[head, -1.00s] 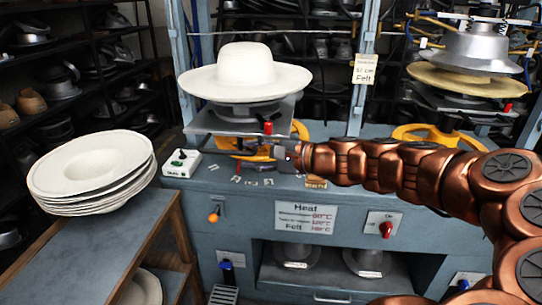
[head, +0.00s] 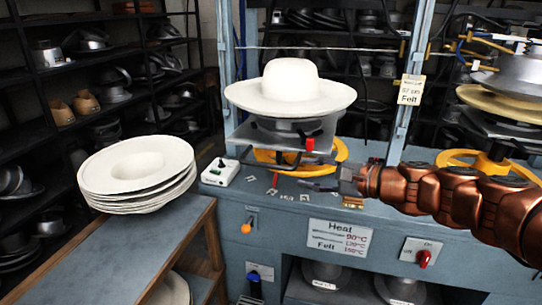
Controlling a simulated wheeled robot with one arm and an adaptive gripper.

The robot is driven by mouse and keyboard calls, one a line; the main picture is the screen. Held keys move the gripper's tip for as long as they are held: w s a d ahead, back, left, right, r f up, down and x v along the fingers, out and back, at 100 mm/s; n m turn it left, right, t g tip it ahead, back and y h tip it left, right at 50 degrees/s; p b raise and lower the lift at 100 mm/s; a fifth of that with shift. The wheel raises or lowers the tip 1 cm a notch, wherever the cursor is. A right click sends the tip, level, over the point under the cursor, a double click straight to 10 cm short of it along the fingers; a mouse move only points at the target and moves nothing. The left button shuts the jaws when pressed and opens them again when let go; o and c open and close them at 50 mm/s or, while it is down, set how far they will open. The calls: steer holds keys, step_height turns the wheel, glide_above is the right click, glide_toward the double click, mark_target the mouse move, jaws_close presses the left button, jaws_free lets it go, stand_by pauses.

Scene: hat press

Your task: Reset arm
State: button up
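My copper-coloured arm reaches in from the right, and my gripper (head: 322,184) is over the blue press bench (head: 290,218), in front of the yellow handwheel (head: 330,158). The gripper looks small and dark, and I cannot make out whether its fingers are apart. A white felt hat (head: 291,88) with a wide brim sits on the left press plate (head: 283,141), above and to the left of my gripper. The gripper is apart from the hat. A red knob (head: 309,144) shows at the plate's front edge.
A stack of white hat blanks (head: 138,172) lies on a side table (head: 110,249) at the left. A green-button control box (head: 220,171) stands on the bench's left corner. A second press (head: 508,85) is at the right. Dark shelves (head: 110,45) with metal moulds fill the back.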

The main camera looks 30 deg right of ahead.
steer(key=s+a+f+n+g, duration=0.5)
steer(key=a, duration=0.5)
steer(key=s+a+f+n+g, duration=0.4)
steer(key=a+f+n+g, duration=0.15)
steer(key=a, duration=0.45)
steer(key=s+d+f+n+g+h+p, duration=0.1)
steer(key=s+d+f+n+g+h, duration=0.1)
steer(key=s, duration=0.5)
steer(key=s+d+f+n+g+h, duration=0.2)
steer(key=s+n+h, duration=0.3)
steer(key=s, duration=0.3)
steer(key=shift+s+d+f+n+g+h+p, duration=0.2)
steer(key=shift+d+n+g+h+p, duration=0.1)
steer(key=shift+d+n+g+p, duration=0.2)
